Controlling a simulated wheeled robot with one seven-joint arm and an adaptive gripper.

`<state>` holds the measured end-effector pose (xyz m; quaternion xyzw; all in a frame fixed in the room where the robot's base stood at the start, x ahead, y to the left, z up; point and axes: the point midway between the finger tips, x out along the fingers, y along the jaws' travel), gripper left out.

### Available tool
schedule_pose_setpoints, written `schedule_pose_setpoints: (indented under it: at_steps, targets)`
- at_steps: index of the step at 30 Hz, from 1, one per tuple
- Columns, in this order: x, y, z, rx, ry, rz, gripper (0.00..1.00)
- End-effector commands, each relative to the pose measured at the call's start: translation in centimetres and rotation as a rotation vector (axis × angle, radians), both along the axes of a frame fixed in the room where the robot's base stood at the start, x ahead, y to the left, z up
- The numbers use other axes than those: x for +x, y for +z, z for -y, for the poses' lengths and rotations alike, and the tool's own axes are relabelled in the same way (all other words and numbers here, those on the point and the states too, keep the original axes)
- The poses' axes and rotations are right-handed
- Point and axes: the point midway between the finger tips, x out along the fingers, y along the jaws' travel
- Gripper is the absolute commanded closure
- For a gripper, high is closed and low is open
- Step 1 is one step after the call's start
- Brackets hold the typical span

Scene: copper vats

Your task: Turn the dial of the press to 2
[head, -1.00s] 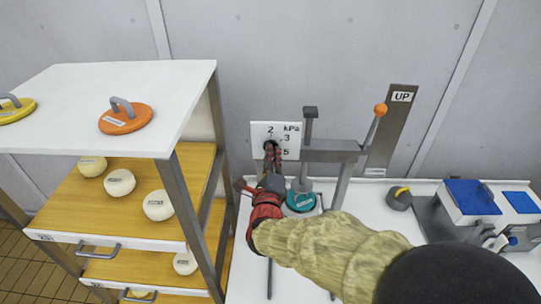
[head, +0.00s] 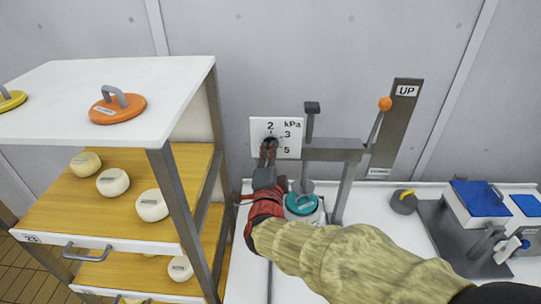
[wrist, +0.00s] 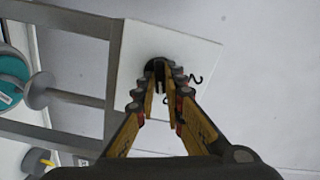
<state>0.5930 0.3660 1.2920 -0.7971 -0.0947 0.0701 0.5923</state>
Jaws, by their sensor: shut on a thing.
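The press (head: 335,150) stands on the white bench against the grey wall. Its white dial plate (head: 261,126) is marked 2, 3, 5 and kPa. My gripper (head: 269,147) is at the plate, with its fingers shut on the dark dial knob (head: 270,140). In the wrist view the knob (wrist: 158,65) sits between my fingertips (wrist: 160,90). The fingers hide most of the knob, and I cannot tell which number it points to. The press lever with an orange ball (head: 385,104) is raised beside the UP sign (head: 406,91).
A teal-lidded mould (head: 301,204) stands under the press. A shelf rack (head: 165,175) with cheeses and an orange lid (head: 117,108) stands close at left. A dark weight with a yellow handle (head: 404,202) and blue-topped boxes (head: 480,198) are at right.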

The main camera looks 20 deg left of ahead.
Motion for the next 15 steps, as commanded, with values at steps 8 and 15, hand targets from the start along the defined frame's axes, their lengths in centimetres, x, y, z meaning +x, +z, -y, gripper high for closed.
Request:
schedule_pose_setpoints:
  at_steps: [8,15]
  targets:
    - [-0.04,-0.23,0.0,-0.256,0.001,0.057,1.0]
    - [-0.03,-0.17,-0.03,-0.477,0.002,0.11,1.0]
